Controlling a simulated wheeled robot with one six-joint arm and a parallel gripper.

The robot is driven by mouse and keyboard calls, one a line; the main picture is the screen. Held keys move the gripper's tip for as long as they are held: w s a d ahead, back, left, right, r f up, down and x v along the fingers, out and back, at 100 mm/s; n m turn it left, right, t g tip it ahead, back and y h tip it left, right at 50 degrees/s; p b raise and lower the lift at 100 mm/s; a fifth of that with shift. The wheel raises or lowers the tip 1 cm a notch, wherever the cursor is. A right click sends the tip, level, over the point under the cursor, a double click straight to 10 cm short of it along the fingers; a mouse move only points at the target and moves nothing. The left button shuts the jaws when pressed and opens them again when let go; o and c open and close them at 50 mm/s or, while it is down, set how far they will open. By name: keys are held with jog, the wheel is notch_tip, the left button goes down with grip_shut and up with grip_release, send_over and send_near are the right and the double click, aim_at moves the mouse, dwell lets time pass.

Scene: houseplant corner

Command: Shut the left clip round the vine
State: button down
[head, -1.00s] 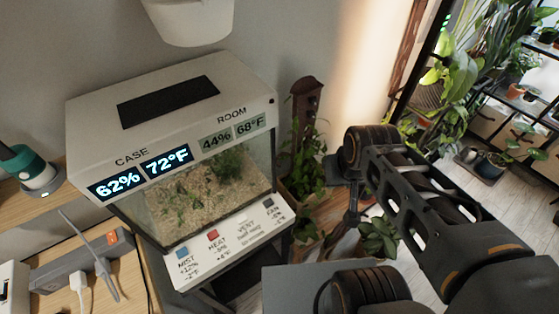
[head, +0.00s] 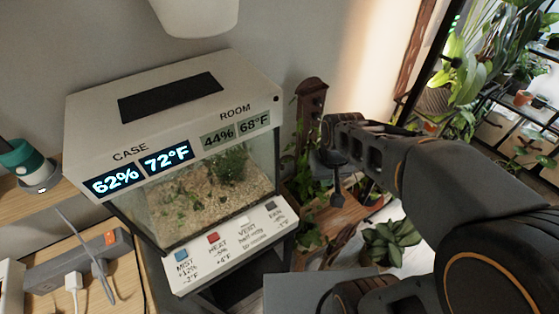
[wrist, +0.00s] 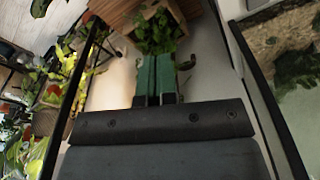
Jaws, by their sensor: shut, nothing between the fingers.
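My gripper (head: 338,198) hangs at the end of my arm, right of the glass case and close to the vine's leaves. In the wrist view its green-padded fingers (wrist: 156,60) lie side by side, shut, with nothing between them. The vine (head: 303,184) is a leafy green plant in front of a brown wooden post (head: 311,100). Leaves in a wooden planter also show beyond the fingertips in the wrist view (wrist: 158,32). I cannot make out the left clip in either view, nor whether it is open or shut.
The glass case (head: 205,195) with its white lid and label panel stands just left of my gripper. Another leafy plant (head: 391,242) is low on the right. A shelf of plants (head: 512,100) is at the far right. A wooden table with a power strip (head: 75,265) is at lower left.

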jog(key=w+a+f+b, duration=0.1)
jog(key=w+a+f, duration=0.2)
jog(key=w, duration=0.4)
jog(key=w+a+f+n+b, duration=0.1)
jog(key=w+a+f, duration=0.25)
jog(key=w, duration=0.25)
jog(key=w+a+f+b, duration=0.1)
jog(key=w+a+f, duration=0.15)
jog(key=w, duration=0.45)
jog(key=shift+m+t, duration=0.3)
jog(key=shift+t, duration=0.1)
jog(key=w, duration=0.1)
jog(key=w+a+r, duration=0.1)
jog(key=w, duration=0.1)
jog(key=w+r, duration=0.1)
jog(key=w, duration=0.1)
jog(key=shift+w+a+r, duration=0.1)
jog(key=shift+w+a, duration=0.1)
jog(key=shift+s+f, duration=0.2)
jog(key=shift+f, duration=6.4)
